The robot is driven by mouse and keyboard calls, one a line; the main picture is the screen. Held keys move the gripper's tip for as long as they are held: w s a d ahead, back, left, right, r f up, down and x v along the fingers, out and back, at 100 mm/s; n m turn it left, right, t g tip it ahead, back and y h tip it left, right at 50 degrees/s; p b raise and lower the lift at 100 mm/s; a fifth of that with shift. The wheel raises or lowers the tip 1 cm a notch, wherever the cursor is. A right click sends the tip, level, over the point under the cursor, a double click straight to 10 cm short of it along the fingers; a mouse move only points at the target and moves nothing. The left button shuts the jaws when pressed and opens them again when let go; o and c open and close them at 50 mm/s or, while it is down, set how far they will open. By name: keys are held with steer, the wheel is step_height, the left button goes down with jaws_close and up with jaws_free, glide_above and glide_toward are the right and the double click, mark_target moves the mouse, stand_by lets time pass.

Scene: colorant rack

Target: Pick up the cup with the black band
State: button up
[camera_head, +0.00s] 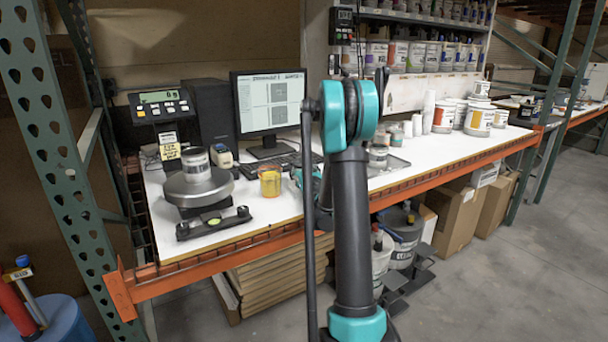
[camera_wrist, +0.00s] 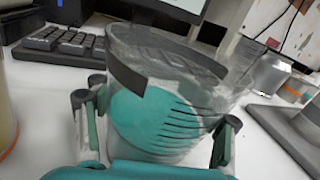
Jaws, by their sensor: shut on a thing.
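The cup (camera_wrist: 165,60) is clear, with a black band around its upper part, and fills the middle of the wrist view. My gripper (camera_wrist: 158,122) has one finger on each side of it and is shut on it. Teal parts of my gripper show through the clear wall. In the head view my arm hides most of my gripper and the cup, so I cannot tell whether the cup touches the table.
A keyboard (camera_wrist: 55,42) lies behind the cup on the left. Metal cans (camera_wrist: 268,74) stand at the right. The white table (camera_head: 262,214) also holds a scale (camera_head: 198,186), a yellow cup (camera_head: 270,181), a monitor (camera_head: 270,102) and paint tubs (camera_head: 479,121).

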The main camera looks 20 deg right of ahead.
steer(key=shift+r, duration=0.2)
steer(key=shift+c, duration=0.2)
step_height(320, 180, up, 19)
steer(key=shift+r, duration=0.15)
stand_by(1.1)
